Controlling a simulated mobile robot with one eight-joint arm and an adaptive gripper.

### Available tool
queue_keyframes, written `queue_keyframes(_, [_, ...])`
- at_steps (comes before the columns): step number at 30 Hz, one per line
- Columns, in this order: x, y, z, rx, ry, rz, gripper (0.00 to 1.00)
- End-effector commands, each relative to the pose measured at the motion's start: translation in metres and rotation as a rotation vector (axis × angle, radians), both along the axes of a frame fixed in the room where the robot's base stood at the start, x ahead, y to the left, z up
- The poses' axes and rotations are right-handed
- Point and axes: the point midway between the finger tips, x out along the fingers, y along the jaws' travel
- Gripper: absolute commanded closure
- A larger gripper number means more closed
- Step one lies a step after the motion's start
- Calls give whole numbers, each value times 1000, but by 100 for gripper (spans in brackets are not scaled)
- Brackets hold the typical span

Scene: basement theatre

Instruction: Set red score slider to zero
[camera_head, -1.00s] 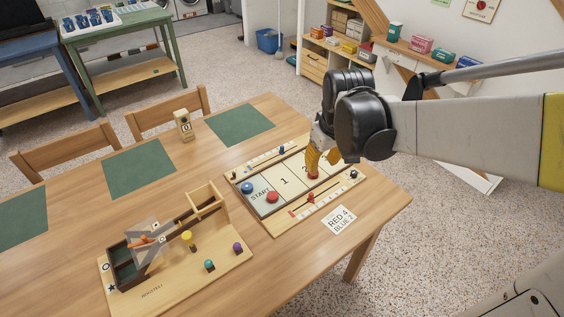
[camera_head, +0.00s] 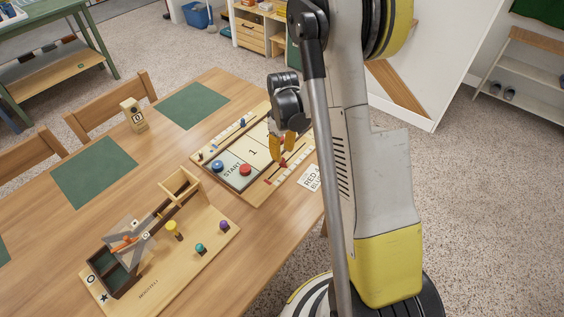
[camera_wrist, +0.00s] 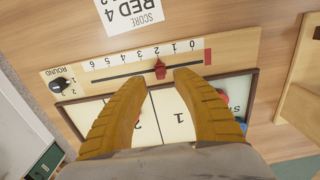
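The red score slider (camera_wrist: 160,70) sits on a dark track on the game board's edge, in the wrist view beside the 2 of a scale running 6 to 0, left to right. A red block (camera_wrist: 207,57) marks the end beyond 0. The slider also shows small in the head view (camera_head: 283,163). My gripper (camera_wrist: 161,77) is open, its two yellow fingertips on either side of the slider with gaps; I cannot tell their height over the board. It hangs over the board in the head view (camera_head: 286,146).
A score card (camera_wrist: 130,12) reading RED 4 lies beside the board. A black round dial (camera_wrist: 62,86) is at the scale's other end. A red disc (camera_head: 245,169) and blue disc (camera_head: 217,166) lie on the board. A wooden marble toy (camera_head: 215,238) stands nearby.

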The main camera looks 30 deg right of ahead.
Motion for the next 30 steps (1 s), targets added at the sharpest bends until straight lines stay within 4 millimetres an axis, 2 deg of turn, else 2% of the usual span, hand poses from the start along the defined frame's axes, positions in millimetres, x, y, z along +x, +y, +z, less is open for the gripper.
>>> queue_keyframes(1, [0,0,-13,0,0,0,66])
queue_keyframes(6, [0,0,-33,0,0,0,66])
queue_keyframes(18, [0,0,-39,0,0,0,67])
queue_keyframes(20, [0,0,-39,0,0,-1,85])
queue_keyframes(21, [0,0,-39,0,0,-1,97])
queue_keyframes(22, [0,0,-39,0,0,-1,100])
queue_keyframes(27, [-1,2,-39,0,0,0,100])
queue_keyframes(30, [-5,14,-40,0,0,2,100])
